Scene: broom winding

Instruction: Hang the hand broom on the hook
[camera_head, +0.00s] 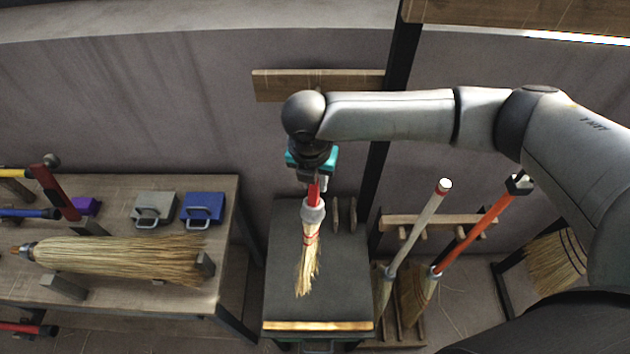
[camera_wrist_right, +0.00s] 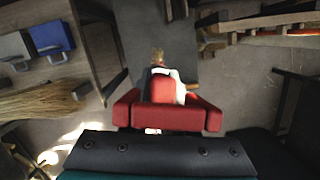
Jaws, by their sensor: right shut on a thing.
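The hand broom (camera_head: 308,258) hangs bristles down from my right gripper (camera_head: 315,186) in the head view, with a pale collar above straw bristles. It is slightly tilted, in front of and over the dark-topped stand. In the wrist view the red gripper parts (camera_wrist_right: 165,100) hide most of the broom; a pale part and a bit of straw (camera_wrist_right: 158,55) show beyond them. My right gripper is shut on the broom's upper end. A wooden wall board (camera_head: 275,84) is behind and above the gripper; no hook can be made out on it. My left gripper is out of view.
The dark-topped stand (camera_head: 285,225) is below the broom. A workbench (camera_head: 110,190) at left holds a large broom head (camera_head: 120,258), grey (camera_head: 153,208) and blue (camera_head: 203,208) boxes and hammers. Long-handled brooms (camera_head: 420,228) lean in a rack right of the stand.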

